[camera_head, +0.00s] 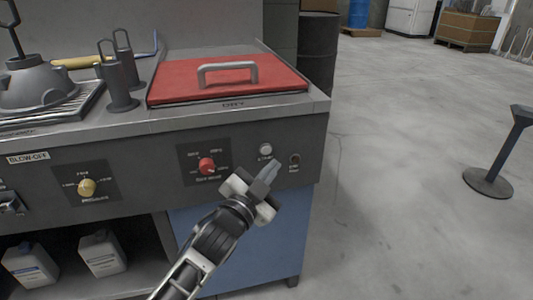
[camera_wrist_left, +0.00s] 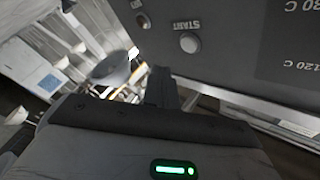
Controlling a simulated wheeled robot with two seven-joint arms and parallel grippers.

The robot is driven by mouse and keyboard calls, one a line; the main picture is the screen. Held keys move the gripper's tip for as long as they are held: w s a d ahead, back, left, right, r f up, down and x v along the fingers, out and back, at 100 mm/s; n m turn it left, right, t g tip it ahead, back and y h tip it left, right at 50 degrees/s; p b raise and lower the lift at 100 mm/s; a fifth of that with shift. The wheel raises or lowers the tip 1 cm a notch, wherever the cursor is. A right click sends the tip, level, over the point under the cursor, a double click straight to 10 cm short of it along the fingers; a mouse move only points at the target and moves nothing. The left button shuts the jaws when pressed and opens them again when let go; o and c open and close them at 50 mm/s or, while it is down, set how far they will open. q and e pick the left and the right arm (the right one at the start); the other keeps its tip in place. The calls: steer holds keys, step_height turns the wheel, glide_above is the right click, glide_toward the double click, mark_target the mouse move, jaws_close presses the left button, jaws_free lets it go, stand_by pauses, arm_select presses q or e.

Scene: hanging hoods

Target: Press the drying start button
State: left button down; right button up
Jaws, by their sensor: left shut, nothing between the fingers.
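The round pale start button (camera_head: 265,149) sits on the dark front panel of the bench, under the red lid's right side. In the left wrist view the button (camera_wrist_left: 190,43) shows next to the upside-down word START. My left gripper (camera_head: 270,172) is shut and empty. Its fingertips are just below the button in the head view, and I see a gap between them and the button there. In the left wrist view the fingers (camera_wrist_left: 162,88) point toward the panel, below and left of the button. My right gripper is not in view.
A red temperature knob (camera_head: 206,165) is left of the button and a small dark switch (camera_head: 294,159) is right of it. The red lid (camera_head: 228,78) is closed above. A yellow knob (camera_head: 87,187) is further left. Open floor lies to the right.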

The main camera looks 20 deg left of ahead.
mark_target(266, 150)
arm_select(q)
steer(key=shift+w+a, duration=0.4)
steer(key=shift+w, duration=0.25)
steer(key=shift+w+a, duration=0.4)
steer(key=shift+w, duration=0.2)
stand_by(1.1)
steer(key=shift+w+a+p, duration=0.25)
steer(key=shift+w+p, duration=0.05)
steer(key=shift+w, duration=0.05)
